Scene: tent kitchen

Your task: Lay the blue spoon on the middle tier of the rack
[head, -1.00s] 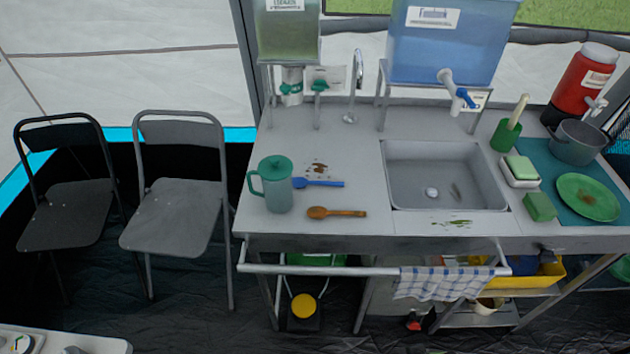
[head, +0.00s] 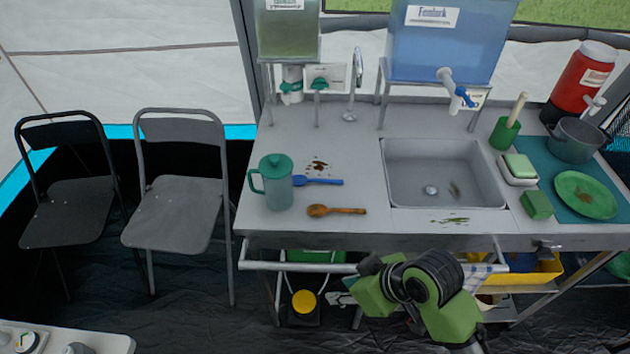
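The blue spoon (head: 318,181) lies flat on the counter, its bowl close to a green-lidded jug (head: 277,183) and its handle pointing right. A wooden spoon (head: 336,211) lies just in front of it. My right gripper (head: 338,298) is low in front of the counter, below the front rail and well away from the spoon. It is partly hidden by my green arm, and its finger opening is unclear. My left gripper is not in view. No tiered rack shows clearly; a dark mesh thing (head: 622,122) is cut off at the right edge.
A rail (head: 290,266) runs along the counter's front. The sink (head: 443,175) is right of the spoons. A green plate (head: 586,195), pot (head: 577,140) and sponge (head: 537,205) stand further right. Brown stains (head: 317,166) lie behind the blue spoon. Two folding chairs stand left.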

